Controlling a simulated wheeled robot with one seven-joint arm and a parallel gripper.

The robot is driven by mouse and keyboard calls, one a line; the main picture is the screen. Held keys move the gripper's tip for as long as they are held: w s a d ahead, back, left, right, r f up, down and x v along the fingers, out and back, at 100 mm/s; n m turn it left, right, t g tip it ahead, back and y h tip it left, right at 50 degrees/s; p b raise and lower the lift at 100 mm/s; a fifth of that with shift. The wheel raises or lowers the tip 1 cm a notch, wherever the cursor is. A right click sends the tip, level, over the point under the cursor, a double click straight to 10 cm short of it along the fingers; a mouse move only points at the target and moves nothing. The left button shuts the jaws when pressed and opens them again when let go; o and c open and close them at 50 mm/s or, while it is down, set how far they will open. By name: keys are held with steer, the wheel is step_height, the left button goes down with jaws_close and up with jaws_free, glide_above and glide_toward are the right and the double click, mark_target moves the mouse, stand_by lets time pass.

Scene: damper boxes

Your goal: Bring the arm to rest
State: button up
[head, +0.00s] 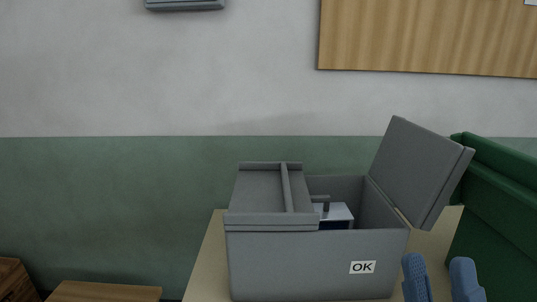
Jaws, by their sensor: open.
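My gripper (440,280) shows at the bottom edge, right of centre, as two blue fingertips standing upright and apart. It is open, and no object shows between the fingertips. The rest of my arm is out of the frame. The fingertips overlap the front right corner of a grey box (300,265) in the picture; whether they touch it I cannot tell. The box has an "OK" label on its front. Its left lid (262,193) lies over the left part, and its right lid (418,172) stands open, tilted to the right.
The box stands on a light table (207,270). Inside it a white and dark item (335,213) partly shows. A green container (500,210) stands at the right. Low wooden furniture (105,291) is at the bottom left. A wooden panel (430,38) hangs on the wall behind.

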steer(key=s+d+f+m+g+h+b, duration=0.2)
steer(key=s+f+m+g+h, duration=0.1)
steer(key=s+f+m+g, duration=0.4)
steer(key=s+d+f+m+g+h+b, duration=0.1)
steer(key=s+d+f+m+g+h, duration=0.1)
steer(key=s+f+m+g, duration=0.4)
steer(key=s+f+m+h, duration=0.1)
steer(key=s+f+m, duration=0.3)
steer(key=s+f, duration=0.5)
steer(key=shift+s+d+m+g+b, duration=0.15)
steer(key=shift+s+m+g+b, duration=0.25)
steer(key=shift+s, duration=1.65)
steer(key=shift+f, duration=0.1)
